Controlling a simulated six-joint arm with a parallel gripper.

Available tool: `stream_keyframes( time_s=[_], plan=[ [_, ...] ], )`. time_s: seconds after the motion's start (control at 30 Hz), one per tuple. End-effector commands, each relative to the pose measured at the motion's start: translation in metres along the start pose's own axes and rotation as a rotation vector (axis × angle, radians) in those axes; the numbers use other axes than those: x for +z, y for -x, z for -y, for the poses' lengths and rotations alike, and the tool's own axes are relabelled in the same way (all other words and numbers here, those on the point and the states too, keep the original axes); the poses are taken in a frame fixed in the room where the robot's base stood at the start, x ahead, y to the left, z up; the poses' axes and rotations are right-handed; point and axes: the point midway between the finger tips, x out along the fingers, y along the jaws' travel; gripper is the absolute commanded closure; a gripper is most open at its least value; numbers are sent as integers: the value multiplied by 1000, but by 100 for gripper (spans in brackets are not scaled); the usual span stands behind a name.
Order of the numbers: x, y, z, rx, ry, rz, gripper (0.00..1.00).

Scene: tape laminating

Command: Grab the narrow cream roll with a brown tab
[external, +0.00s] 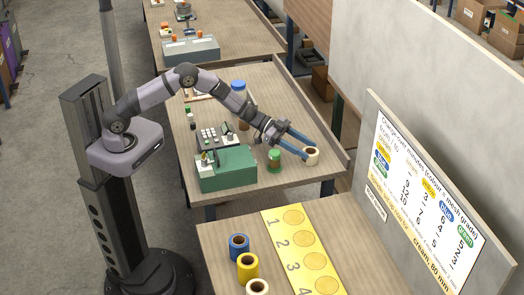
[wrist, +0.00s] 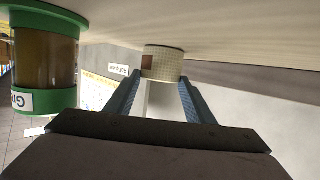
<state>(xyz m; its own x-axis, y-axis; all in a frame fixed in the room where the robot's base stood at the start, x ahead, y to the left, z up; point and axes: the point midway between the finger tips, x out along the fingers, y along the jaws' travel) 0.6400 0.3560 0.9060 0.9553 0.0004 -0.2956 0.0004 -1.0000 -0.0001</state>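A cream roll (external: 311,156) with a dark core is at the right end of the far workbench, at my fingertips. In the wrist view the cream roll (wrist: 165,64) shows a brown tab (wrist: 147,62) on its side. My gripper (external: 308,148) reaches out low over the bench. Its two blue fingers lie on either side of the roll in the wrist view (wrist: 160,76), with their tips close to its edges. I cannot tell whether they press on it. The roll appears to be at the bench surface; any small gap beneath it is unclear.
A green-lidded jar (external: 274,160) stands close beside my gripper, at left in the wrist view (wrist: 45,60). A green machine (external: 228,170) is farther left. The nearer table holds blue (external: 239,247), yellow (external: 247,267) and cream (external: 258,287) rolls beside a numbered yellow mat (external: 302,262).

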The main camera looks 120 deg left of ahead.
Motion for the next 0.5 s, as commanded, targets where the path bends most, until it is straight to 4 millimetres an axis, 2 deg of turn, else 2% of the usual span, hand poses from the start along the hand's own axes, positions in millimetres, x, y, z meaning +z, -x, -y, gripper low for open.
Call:
stream_keyframes(
  time_s=[0.33, 0.5],
  plan=[
    [-2, 1, 0, 0, -1, -1, 74],
    [-14, 4, 0, 0, -2, -3, 74]
  ],
)
